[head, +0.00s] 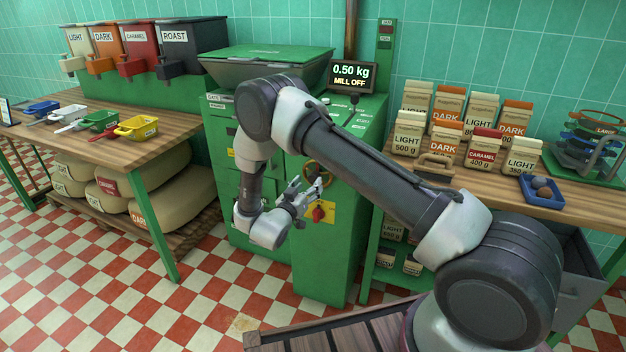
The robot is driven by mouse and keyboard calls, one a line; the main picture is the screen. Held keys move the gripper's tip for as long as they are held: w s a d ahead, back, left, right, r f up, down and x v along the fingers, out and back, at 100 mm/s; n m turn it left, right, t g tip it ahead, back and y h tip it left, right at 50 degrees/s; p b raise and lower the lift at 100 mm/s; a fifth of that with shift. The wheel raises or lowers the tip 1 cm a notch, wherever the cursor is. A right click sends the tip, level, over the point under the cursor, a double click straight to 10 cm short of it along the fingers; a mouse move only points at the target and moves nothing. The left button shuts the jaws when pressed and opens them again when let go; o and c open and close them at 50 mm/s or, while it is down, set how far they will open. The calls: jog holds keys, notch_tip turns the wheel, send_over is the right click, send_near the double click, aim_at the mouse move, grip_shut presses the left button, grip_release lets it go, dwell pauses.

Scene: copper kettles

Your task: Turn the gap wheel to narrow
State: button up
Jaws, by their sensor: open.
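The gap wheel (325,171) is a brass-coloured ring on the front of the green mill (337,258). It is partly hidden behind my gripper and arm, so its setting cannot be read. My gripper (307,185) is open in front of the mill, just below and left of the wheel. Its fingers point up toward the wheel. I cannot tell whether they touch it. A red knob (318,213) on a yellow plate sits just below the wheel, close to the gripper.
A display (353,76) on the mill reads 0.50 kg, MILL OFF. A dark-knobbed lever (354,100) stands on the mill top. A bench with scoops (137,127) is at left. A counter with labelled bags (483,148) and a blue tray (541,191) is at right. Checkered floor is free at front left.

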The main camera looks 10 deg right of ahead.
aim_at(312, 180)
jog(key=x, duration=0.5)
jog(key=shift+a, duration=0.1)
jog(key=shift+s, duration=0.1)
grip_shut()
jog(key=shift+n, duration=0.4)
jog(key=n, duration=0.3)
jog(key=shift+n, duration=0.3)
jog(key=shift+f+n, duration=0.1)
jog(key=shift+n, duration=1.7)
grip_release()
